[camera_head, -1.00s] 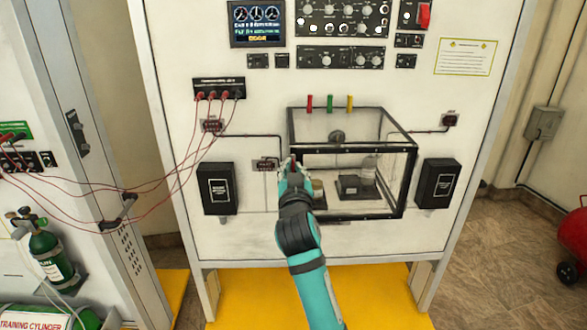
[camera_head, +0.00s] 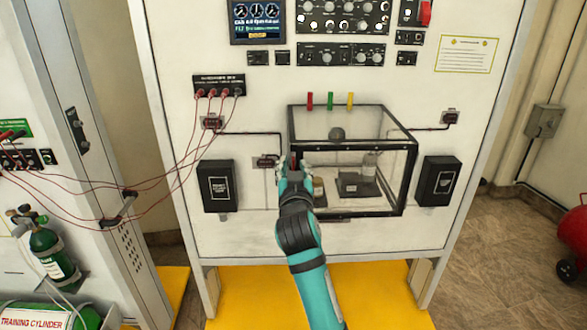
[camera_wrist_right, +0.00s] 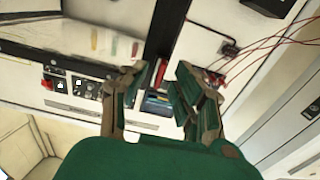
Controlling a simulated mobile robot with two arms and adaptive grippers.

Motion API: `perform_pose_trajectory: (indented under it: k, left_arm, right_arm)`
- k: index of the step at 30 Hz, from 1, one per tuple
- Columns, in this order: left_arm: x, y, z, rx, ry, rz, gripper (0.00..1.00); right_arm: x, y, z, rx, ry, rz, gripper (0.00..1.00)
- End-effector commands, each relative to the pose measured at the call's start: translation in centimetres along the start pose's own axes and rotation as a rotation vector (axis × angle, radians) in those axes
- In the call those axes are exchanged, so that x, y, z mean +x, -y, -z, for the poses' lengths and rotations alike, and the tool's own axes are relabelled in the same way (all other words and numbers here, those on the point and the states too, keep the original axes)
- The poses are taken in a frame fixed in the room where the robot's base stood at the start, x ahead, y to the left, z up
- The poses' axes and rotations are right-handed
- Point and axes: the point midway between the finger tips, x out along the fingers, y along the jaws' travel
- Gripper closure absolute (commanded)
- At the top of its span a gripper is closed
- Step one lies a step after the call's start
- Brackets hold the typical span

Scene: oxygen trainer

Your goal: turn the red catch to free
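The red catch (camera_head: 294,159) is a small upright red piece at the left front edge of the clear, black-framed box (camera_head: 404,180). It also shows as a red strip in the right wrist view (camera_wrist_right: 161,73). My right gripper (camera_head: 294,167) is at the catch and partly covers it in the head view. In the wrist view my right gripper's fingers (camera_wrist_right: 160,78) are apart, with the red strip between them and gaps at the sides. Whether a finger touches it I cannot tell. My left gripper is not in view.
Black boxes (camera_head: 218,187) and (camera_head: 438,182) flank the clear box on the white panel. Red wires (camera_head: 165,170) run at the left. Red, green and yellow tabs (camera_head: 330,101) stand above the box. A green cylinder (camera_head: 52,252) is at far left.

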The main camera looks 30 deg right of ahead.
Motion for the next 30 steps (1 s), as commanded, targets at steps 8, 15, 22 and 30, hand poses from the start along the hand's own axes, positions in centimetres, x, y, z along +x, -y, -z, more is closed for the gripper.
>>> perform_pose_trajectory:
  k: [8, 15, 22, 30]
  left_arm:
    - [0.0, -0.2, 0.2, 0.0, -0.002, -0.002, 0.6]
    - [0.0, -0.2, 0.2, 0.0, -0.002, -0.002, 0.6]
    - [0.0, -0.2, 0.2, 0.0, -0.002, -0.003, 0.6]
    - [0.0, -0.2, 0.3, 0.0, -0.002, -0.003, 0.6]
  right_arm:
    - [-4.3, 0.1, -0.2, 0.003, 0.003, 0.002, 0.7]
    - [-6.9, 0.1, -0.1, 0.0, 0.002, 0.001, 0.7]
    - [-7.2, 0.0, -0.1, -0.001, 0.001, 0.0, 0.7]
    - [-7.1, 0.0, -0.1, -0.001, 0.001, 0.0, 0.7]
